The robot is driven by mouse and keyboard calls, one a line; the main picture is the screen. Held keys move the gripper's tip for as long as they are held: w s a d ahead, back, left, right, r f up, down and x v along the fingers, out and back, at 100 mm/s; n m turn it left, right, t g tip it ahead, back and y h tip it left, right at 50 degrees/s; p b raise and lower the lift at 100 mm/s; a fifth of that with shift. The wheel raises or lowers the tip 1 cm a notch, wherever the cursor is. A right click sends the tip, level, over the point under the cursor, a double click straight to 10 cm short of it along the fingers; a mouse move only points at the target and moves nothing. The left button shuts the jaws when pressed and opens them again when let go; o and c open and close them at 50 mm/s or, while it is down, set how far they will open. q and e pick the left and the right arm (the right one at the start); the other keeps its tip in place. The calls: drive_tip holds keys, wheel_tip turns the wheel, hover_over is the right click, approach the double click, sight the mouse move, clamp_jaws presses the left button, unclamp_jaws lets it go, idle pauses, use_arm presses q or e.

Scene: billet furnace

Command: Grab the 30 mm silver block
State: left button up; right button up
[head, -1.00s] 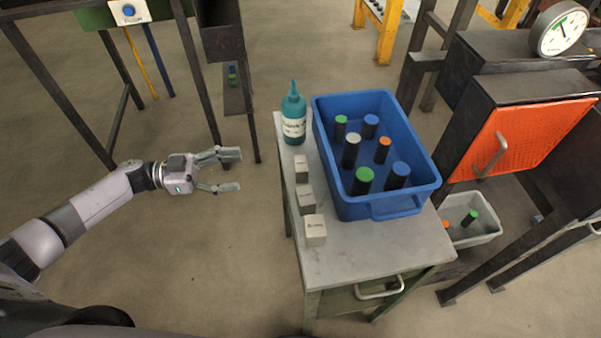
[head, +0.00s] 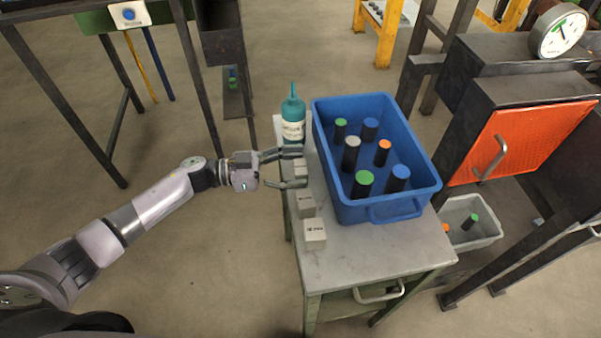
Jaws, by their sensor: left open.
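Three silver-grey blocks stand in a row along the left edge of the metal table: a far block (head: 300,169), a middle block (head: 306,204) and a near block (head: 315,233). The near one looks largest. Their small labels are too blurred to read, so I cannot tell which is the 30 mm one. My left gripper (head: 303,167) is open at the far block, one finger on its far side and one on its near side. I cannot tell whether the fingers touch it. My right gripper is not in view.
A teal bottle (head: 292,117) stands just beyond the left gripper. A blue bin (head: 378,208) with several colour-topped cylinders fills the table's right side. The table front (head: 365,262) is bare. A grey bin (head: 477,238) and a furnace with an orange door (head: 530,137) are at right.

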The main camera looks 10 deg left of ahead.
use_arm(q)
drive_tip(key=shift+x, duration=1)
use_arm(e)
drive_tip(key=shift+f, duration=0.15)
use_arm(q)
drive_tip(key=shift+c, duration=0.5)
drive_tip(key=c, duration=1.3)
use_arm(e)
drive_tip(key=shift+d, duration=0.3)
use_arm(q)
drive_tip(key=shift+r, duration=0.1)
